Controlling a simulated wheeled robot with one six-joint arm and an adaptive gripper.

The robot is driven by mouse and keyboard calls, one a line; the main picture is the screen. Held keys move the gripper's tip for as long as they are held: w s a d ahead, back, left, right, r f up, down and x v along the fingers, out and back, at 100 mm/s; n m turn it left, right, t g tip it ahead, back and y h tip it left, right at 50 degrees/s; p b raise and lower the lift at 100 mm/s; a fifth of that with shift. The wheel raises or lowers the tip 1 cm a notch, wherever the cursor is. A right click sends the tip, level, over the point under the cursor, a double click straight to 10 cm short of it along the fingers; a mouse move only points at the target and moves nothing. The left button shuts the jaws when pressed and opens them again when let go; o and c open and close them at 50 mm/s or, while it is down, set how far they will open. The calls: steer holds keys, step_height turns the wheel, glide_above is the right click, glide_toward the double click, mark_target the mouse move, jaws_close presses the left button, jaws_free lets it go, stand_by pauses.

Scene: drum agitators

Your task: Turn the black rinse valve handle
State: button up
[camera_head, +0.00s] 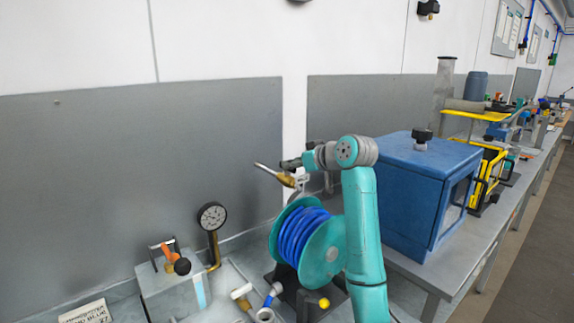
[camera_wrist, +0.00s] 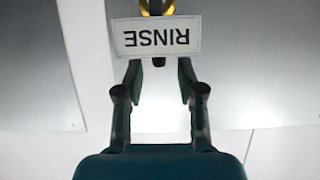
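In the wrist view, a white RINSE sign (camera_wrist: 157,37) shows upside down just beyond my fingers. Behind it is a brass fitting (camera_wrist: 157,6), with a dark part (camera_wrist: 159,62) below the sign's edge that may be the black valve handle. Most of it is hidden by the sign. My gripper (camera_wrist: 159,75) has its two fingers spread apart, with the dark part lined up between them and no clear contact. In the head view, my gripper (camera_head: 291,163) is close to a brass fitting (camera_head: 285,179) with a metal spout, above the hose reel. The handle cannot be made out there.
A hose reel (camera_head: 323,255) with blue hose stands below my gripper. A pressure gauge (camera_head: 212,216) and a grey box (camera_head: 172,290) with an orange lever are at the left. A blue cabinet (camera_head: 408,195) stands right of my arm. Bare wall panel lies behind.

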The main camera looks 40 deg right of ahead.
steer(key=shift+x, duration=1.9)
steer(key=shift+c, duration=0.2)
jaws_close()
